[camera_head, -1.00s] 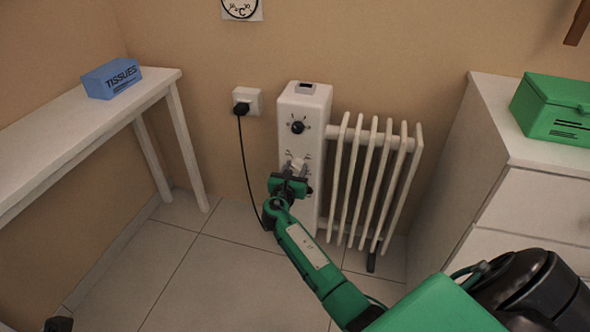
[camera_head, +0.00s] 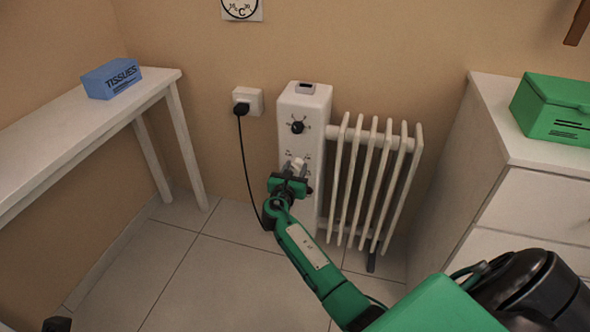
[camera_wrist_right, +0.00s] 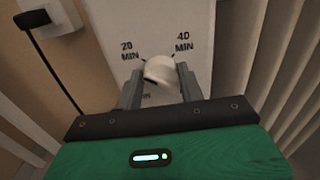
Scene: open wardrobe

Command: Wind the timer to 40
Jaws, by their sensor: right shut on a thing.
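The timer knob (camera_wrist_right: 160,70) is a white dial on the front of the white heater panel (camera_head: 311,120). In the right wrist view it sits between the labels "20 MIN" and "40 MIN", with a partly hidden label below. A dark mark shows low on the knob's left side. My right gripper (camera_wrist_right: 158,88) is shut on the knob, one finger on each side. In the head view the gripper (camera_head: 290,178) covers the panel just below the knob's visible top (camera_head: 298,164).
A black knob (camera_head: 297,127) sits higher on the panel. Radiator fins (camera_head: 372,185) stand to its right. A plug and cord (camera_head: 242,109) are at the wall left. A white table (camera_head: 90,125) with tissues (camera_head: 111,78) is at left, and a dresser (camera_head: 535,190) with a green box (camera_head: 555,110) at right.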

